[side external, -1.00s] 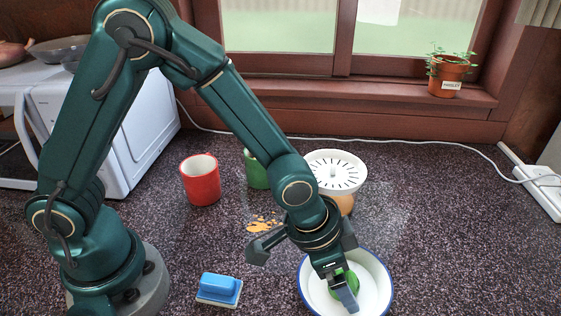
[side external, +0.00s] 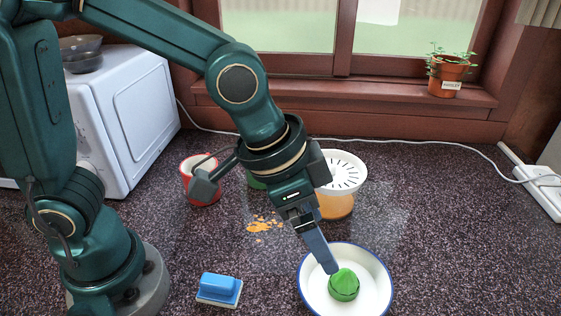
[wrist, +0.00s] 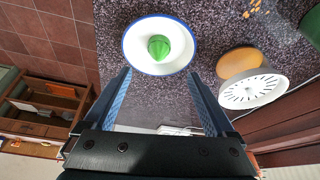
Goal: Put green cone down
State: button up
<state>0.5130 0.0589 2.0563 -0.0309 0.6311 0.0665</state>
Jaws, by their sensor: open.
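The green cone (side external: 344,284) sits in the white dish with a blue rim (side external: 378,272), point up, near the front right of the counter. In the wrist view the green cone (wrist: 159,47) lies inside the dish (wrist: 137,60), ahead of the fingers. My gripper (side external: 330,268) is open and empty. It is above and to the left of the cone in the side view, with its fingers pointing down towards the dish. In the wrist view my gripper (wrist: 160,85) shows its two blue fingers wide apart, with nothing between them.
A white slotted strainer (side external: 338,172) tops an orange-bottomed container (side external: 335,206) behind the dish. A red mug (side external: 203,190) and a green mug (side external: 257,183) are partly hidden by my arm. An orange spill (side external: 262,224) and blue sponge (side external: 219,289) lie left of the dish.

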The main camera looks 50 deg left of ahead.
jog(key=s+a+r+n+t+y, duration=0.1)
jog(key=s+a+n, duration=0.5)
jog(key=a, duration=0.8)
notch_tip(320, 180, up, 2)
jog(key=shift+s+a+r+t+y, duration=0.15)
jog(key=shift+s+a+t+y, duration=0.15)
jog(key=shift+s+y, duration=0.55)
